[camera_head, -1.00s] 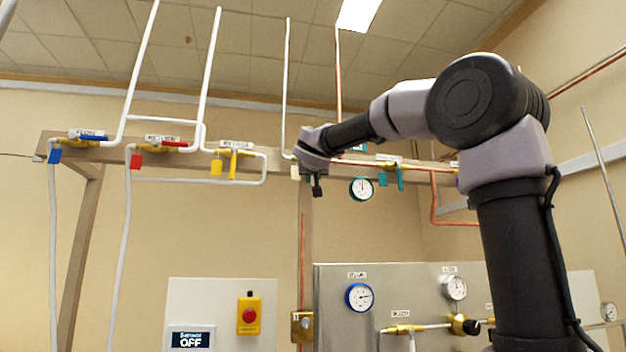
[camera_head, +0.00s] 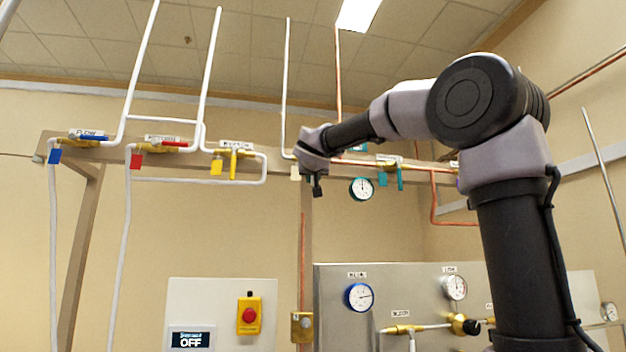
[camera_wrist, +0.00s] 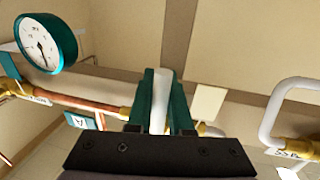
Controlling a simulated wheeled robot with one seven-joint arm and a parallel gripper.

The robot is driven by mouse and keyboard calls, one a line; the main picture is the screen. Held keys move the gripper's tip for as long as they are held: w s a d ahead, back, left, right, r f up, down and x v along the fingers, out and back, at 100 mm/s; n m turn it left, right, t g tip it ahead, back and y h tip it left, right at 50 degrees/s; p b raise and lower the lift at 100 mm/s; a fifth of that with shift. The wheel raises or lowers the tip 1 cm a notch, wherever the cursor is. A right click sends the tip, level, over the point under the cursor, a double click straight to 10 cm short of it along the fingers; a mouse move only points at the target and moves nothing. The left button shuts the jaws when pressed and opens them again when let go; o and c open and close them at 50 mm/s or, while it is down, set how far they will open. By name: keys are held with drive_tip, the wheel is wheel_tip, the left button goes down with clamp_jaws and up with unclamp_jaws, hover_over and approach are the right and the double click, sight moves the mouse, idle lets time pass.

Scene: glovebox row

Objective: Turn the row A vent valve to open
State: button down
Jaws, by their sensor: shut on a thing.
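A white lever handle (camera_wrist: 160,98) stands between the two teal fingers of my gripper (camera_wrist: 161,85) in the wrist view. My gripper is shut on it. The handle runs across the line of the copper pipe (camera_wrist: 90,104) and brass fittings behind it. A cream tag (camera_wrist: 208,103) hangs just right of the fingers; it also shows beside my gripper (camera_head: 317,187) in the head view (camera_head: 295,172). A teal sign with an A (camera_wrist: 79,121) is left of the fingers. The valve body is mostly hidden behind my gripper, and its own label is not readable.
A teal-rimmed gauge (camera_wrist: 45,43) is close on the left in the wrist view. In the head view, a teal-handled valve (camera_head: 400,178) is right of my gripper and a yellow-handled valve (camera_head: 233,164) left. A steel panel (camera_head: 335,310) is below; open wall lies between.

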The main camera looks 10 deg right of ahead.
drive_tip(key=n, duration=0.1)
drive_tip(key=d+n, duration=0.1)
drive_tip(key=n, duration=0.1)
drive_tip(key=shift+d+r+t, duration=0.1)
drive_tip(key=shift+d+t, duration=0.2)
drive_tip(key=c, duration=0.8)
unclamp_jaws()
drive_tip(key=shift+c, duration=0.2)
drive_tip(key=s+a, duration=0.2)
drive_tip(key=s, duration=0.8)
drive_tip(key=shift+s+f, duration=0.25)
drive_tip(key=shift+s, duration=0.1)
